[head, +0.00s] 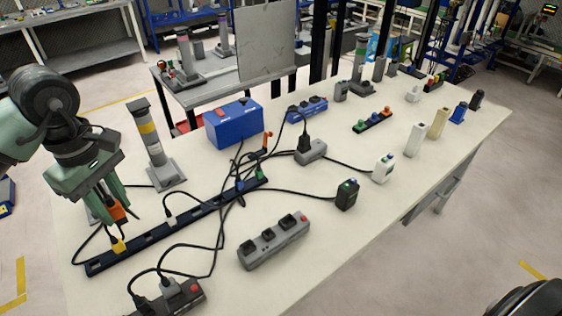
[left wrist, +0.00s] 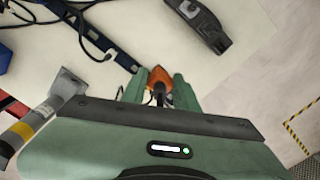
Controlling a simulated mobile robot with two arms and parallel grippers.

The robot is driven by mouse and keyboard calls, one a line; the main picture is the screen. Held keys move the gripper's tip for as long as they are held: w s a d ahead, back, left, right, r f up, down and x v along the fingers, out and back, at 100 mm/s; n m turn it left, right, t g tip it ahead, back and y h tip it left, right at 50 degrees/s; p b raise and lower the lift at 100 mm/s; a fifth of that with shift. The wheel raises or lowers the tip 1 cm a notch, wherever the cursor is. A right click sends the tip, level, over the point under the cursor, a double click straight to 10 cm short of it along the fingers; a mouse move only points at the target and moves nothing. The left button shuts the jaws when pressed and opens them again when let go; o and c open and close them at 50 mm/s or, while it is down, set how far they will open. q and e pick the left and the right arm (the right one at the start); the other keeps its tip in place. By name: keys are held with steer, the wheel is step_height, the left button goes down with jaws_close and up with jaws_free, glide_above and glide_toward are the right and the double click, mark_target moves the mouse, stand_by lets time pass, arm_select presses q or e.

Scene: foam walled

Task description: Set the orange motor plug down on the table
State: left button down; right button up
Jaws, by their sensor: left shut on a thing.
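My left gripper (head: 113,212) is over the near left part of the white table (head: 330,226). It is shut on the orange motor plug (head: 118,211), which shows partly between the green fingers. In the left wrist view the orange plug also shows between the fingertips (left wrist: 160,82), with a dark part behind it. The plug appears to be above the table top; its exact height is hard to tell. My right gripper is not in view.
A long dark power strip (head: 146,239) with a yellow plug (head: 118,244) lies close to the gripper. A grey post with a yellow band (head: 149,140) stands behind. Grey power strips (head: 273,243) and black cables lie nearby. Bare table shows around (head: 335,260) the front right.

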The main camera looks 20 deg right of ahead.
arm_select(q)
steer(key=shift+w+f, duration=0.1)
steer(key=shift+w, duration=0.3)
steer(key=shift+f, duration=0.25)
step_height(320, 180, down, 20)
steer(key=p, duration=0.2)
steer(key=shift+s+r+p, duration=0.1)
steer(key=shift+r+p, duration=0.15)
steer(key=shift+p, duration=0.15)
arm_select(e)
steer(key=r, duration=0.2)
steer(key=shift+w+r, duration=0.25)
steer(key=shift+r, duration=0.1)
arm_select(q)
steer(key=shift+f, duration=0.1)
